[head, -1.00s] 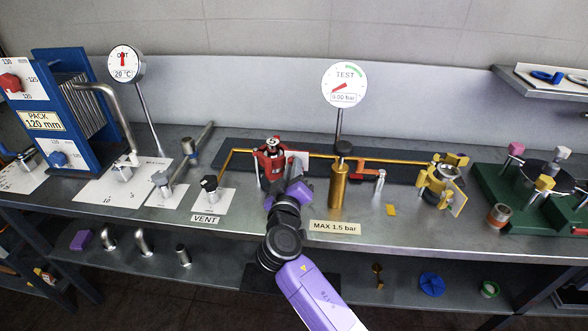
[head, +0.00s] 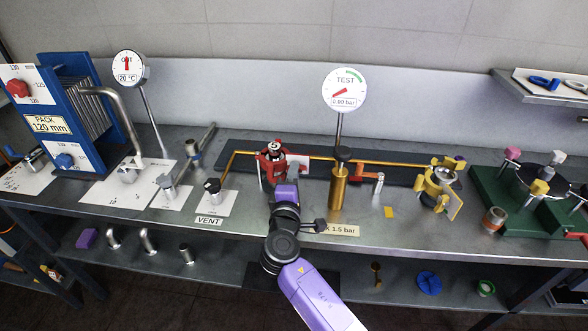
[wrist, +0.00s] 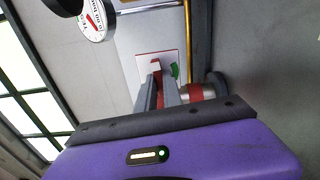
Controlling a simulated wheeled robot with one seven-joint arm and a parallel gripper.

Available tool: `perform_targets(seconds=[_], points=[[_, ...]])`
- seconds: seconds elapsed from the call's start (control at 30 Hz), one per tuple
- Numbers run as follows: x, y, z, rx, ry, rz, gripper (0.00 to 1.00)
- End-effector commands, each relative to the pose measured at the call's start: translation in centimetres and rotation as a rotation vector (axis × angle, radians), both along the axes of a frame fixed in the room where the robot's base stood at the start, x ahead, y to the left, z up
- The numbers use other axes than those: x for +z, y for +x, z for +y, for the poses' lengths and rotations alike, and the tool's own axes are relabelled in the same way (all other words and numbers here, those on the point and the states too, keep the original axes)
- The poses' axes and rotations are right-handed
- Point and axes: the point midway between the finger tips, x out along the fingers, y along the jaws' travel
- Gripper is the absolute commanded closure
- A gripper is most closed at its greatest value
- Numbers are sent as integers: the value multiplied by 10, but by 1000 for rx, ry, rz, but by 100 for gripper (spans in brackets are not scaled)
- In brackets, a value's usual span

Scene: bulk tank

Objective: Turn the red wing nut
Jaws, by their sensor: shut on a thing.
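The red clamp (head: 272,158) stands around a fitting on the bench, left of the brass cylinder, with a small pale plate (head: 298,166) at its right. My gripper (wrist: 158,92) reaches it from the front. In the wrist view its two grey fingers are closed on a small red part, the red wing nut (wrist: 156,66), in front of a white card with a green mark (wrist: 175,70). More red of the clamp (wrist: 195,93) shows right of the fingers. In the head view my purple wrist hides the wing nut and fingertips.
A brass cylinder (head: 338,188) stands close to the right, under the TEST gauge (head: 344,90), which reads 0.00 bar. The VENT valve (head: 212,188) is to the left. A yellow clamp (head: 432,188) stands farther right. A brass pipe (head: 240,153) runs behind.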

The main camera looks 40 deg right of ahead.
Motion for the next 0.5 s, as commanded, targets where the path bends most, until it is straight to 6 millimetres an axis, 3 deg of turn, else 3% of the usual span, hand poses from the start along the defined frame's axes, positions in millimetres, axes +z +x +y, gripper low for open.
perform_targets(seconds=[0.5], points=[[-1,0,1,4,-302,390,100]])
